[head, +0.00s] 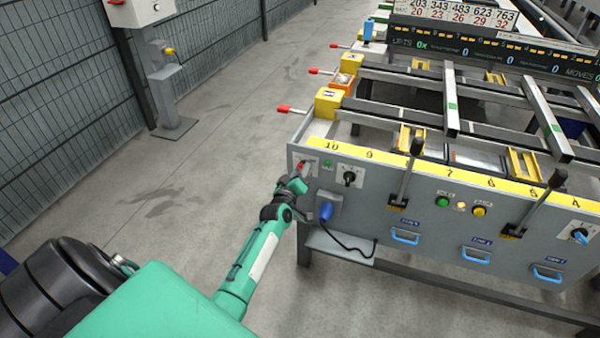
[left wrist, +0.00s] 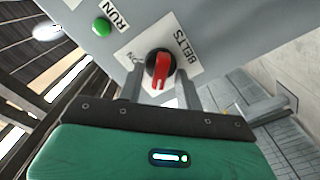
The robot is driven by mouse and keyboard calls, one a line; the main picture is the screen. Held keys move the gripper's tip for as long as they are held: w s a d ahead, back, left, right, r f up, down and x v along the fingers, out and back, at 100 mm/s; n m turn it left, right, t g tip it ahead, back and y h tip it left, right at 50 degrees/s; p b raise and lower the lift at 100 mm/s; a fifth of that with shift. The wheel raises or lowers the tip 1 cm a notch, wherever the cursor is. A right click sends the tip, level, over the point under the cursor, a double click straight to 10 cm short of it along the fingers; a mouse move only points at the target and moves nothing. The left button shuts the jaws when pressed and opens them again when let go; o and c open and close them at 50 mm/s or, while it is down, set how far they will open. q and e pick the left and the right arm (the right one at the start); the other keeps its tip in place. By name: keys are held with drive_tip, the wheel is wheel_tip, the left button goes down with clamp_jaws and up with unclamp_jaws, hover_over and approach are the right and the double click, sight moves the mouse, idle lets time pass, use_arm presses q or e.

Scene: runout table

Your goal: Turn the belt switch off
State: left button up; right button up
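The belt switch is a rotary switch with a red handle on a black base, on a white plate marked BELTS. In the left wrist view the switch (left wrist: 160,68) sits just beyond my fingertips, its red handle pointing down the picture. In the head view the switch (head: 301,168) is at the left end of the grey front panel. My left gripper (head: 299,183) is at the panel there. In the left wrist view the left gripper (left wrist: 160,92) is open, one finger each side of the red handle with gaps visible. My right gripper is not in view.
A green RUN light (left wrist: 101,27) is beside the switch. A black selector (head: 349,177) is to its right, and a blue plug (head: 326,211) with a black cable below. Levers (head: 407,172) and blue handles (head: 405,236) line the panel.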

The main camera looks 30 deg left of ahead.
use_arm(q)
drive_tip(key=v, duration=1.3)
drive_tip(key=shift+s+d, duration=0.15)
drive_tip(key=shift+s, duration=0.15)
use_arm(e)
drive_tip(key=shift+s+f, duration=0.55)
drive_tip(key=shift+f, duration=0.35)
